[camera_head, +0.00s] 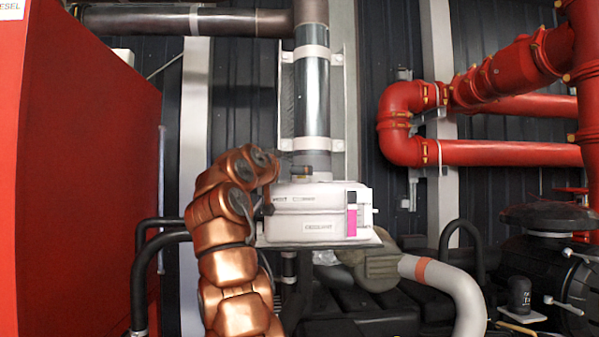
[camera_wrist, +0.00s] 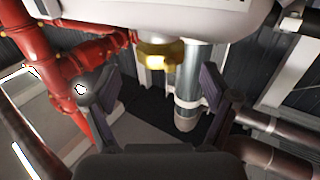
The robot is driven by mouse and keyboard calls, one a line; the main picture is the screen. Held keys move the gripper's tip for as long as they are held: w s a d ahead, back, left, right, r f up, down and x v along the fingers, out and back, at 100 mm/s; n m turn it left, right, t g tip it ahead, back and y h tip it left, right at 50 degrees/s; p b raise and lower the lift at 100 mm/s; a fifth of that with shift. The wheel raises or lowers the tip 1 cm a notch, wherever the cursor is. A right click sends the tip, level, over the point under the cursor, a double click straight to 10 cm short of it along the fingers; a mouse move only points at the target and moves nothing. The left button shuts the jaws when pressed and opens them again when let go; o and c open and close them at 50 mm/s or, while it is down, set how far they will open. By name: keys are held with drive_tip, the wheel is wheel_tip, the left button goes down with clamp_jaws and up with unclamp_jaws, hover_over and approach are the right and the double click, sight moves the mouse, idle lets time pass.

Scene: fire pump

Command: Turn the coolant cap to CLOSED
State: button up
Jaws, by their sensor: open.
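The white coolant tank (camera_head: 318,228) stands on a shelf in the middle of the head view, with a pink level strip on its front right. Its small cap (camera_head: 301,172) shows at the top, looking dark and hard to make out. In the wrist view the gold cap (camera_wrist: 161,54) sits against the white tank body (camera_wrist: 170,12) at the top. My gripper (camera_wrist: 160,88) is open and empty. Its two dark fingers stand apart on either side of the cap in the picture, with no clear contact. I cannot read the cap's position.
A red cabinet (camera_head: 85,180) fills the left side. Red pipes (camera_head: 500,152) run at the right, and a vertical metal pipe (camera_head: 312,95) rises behind the tank. Black machinery (camera_head: 535,265) and a grey hose (camera_head: 450,285) lie lower right. The space above the tank's right half looks clear.

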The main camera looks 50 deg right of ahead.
drive_tip(key=p+x, duration=0.3)
drive_tip(key=x, duration=0.2)
drive_tip(key=shift+w+d+r, duration=0.1)
drive_tip(key=shift+w+d, duration=0.1)
drive_tip(key=shift+d, duration=0.15)
drive_tip(key=shift+w+d, duration=0.15)
drive_tip(key=shift+d, duration=0.3)
drive_tip(key=shift+c, duration=0.3)
drive_tip(key=c, duration=1.1)
